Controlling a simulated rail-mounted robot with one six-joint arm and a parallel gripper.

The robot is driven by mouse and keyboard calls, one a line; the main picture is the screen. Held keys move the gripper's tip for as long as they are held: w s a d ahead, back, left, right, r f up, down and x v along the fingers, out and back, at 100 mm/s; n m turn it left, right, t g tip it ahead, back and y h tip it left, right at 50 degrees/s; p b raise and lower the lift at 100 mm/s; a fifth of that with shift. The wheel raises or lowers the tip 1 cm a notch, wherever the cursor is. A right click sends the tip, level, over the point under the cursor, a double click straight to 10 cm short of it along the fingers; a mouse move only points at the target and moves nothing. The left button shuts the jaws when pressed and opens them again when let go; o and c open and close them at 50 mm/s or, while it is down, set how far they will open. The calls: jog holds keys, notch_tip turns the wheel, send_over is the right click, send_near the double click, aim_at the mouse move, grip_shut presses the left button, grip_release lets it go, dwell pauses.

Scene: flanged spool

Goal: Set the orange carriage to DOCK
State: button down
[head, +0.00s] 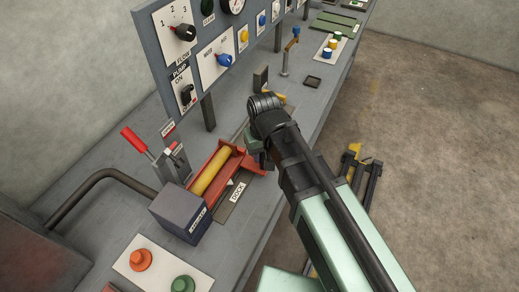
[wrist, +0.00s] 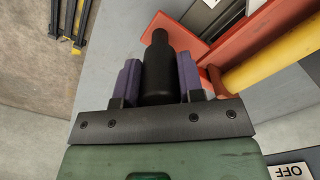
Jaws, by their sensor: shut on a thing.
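The orange carriage (head: 224,160) is a shallow frame on the bench in the head view, holding a yellow roller (head: 209,174). Its near end is close to a dark grey labelled block (head: 181,212). A DOCK label (head: 237,192) lies on a dark strip beside it, with a small white pointer at the carriage's edge. In the wrist view the orange frame (wrist: 170,32) and the yellow roller (wrist: 275,58) are at upper right. My gripper (wrist: 158,80) has its purple pads shut on a black knob (wrist: 158,62) beside the frame. In the head view my wrist hides the grip.
A red-handled lever (head: 134,140) stands left of the carriage. A control panel (head: 215,35) with knobs rises behind. Orange (head: 138,260) and green (head: 182,284) buttons are at the front. A blue-tipped crank (head: 290,50) stands farther along the bench.

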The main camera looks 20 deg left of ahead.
jog(key=shift+s, duration=0.2)
jog(key=c, duration=0.7)
grip_release()
jog(key=shift+s, duration=0.1)
jog(key=shift+c, duration=0.2)
notch_tip(320, 180, up, 11)
jog(key=p, duration=1.1)
jog(key=shift+f, duration=0.1)
